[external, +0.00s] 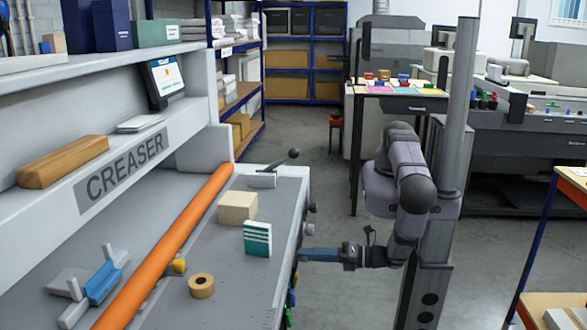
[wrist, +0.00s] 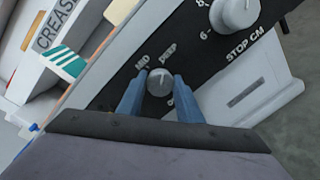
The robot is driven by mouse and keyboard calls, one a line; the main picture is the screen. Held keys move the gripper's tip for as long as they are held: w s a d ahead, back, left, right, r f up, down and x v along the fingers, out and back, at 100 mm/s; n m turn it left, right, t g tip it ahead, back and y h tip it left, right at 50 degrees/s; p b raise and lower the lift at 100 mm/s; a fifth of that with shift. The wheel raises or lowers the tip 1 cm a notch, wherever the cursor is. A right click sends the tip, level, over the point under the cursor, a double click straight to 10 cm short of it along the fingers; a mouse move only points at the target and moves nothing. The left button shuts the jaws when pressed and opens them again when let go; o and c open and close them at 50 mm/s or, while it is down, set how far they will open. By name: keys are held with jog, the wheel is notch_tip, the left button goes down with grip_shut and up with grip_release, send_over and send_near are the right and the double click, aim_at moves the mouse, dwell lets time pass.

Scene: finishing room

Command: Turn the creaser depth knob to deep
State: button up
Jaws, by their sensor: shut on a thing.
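The depth knob (wrist: 159,82) is a small round grey knob on the black panel (wrist: 125,88) of the creaser (external: 125,165). "MID" and "DEEP" are printed above it in the wrist view; another label below is mostly hidden by a finger. A faint pale mark shows on the knob face, but I cannot tell exactly which label it points to. My gripper (wrist: 160,90) has its two blue fingers on either side of the knob, shut on it. In the external view my gripper (external: 301,255) reaches the creaser's right side, and the gripped knob is hidden.
A larger "STOP CM" knob (wrist: 235,12) is up and right of the depth knob. On the creaser top lie a tape roll (external: 202,286), a cream block (external: 237,207), a green-striped box (external: 257,239) and a black-knobbed lever (external: 285,160).

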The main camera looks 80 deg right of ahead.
jog(key=shift+f+m, duration=0.1)
jog(key=shift+m, duration=0.4)
jog(key=o, duration=1)
jog(key=shift+s, duration=0.2)
jog(key=s+r+p, duration=0.1)
jog(key=r+p, duration=0.1)
jog(key=s+r+p, duration=0.2)
jog(key=r, duration=0.1)
jog(key=s+r+p, duration=0.1)
jog(key=r+p, duration=0.1)
jog(key=shift+s+a+r, duration=0.1)
jog(key=shift+s+r, duration=0.15)
jog(key=shift+s, duration=0.05)
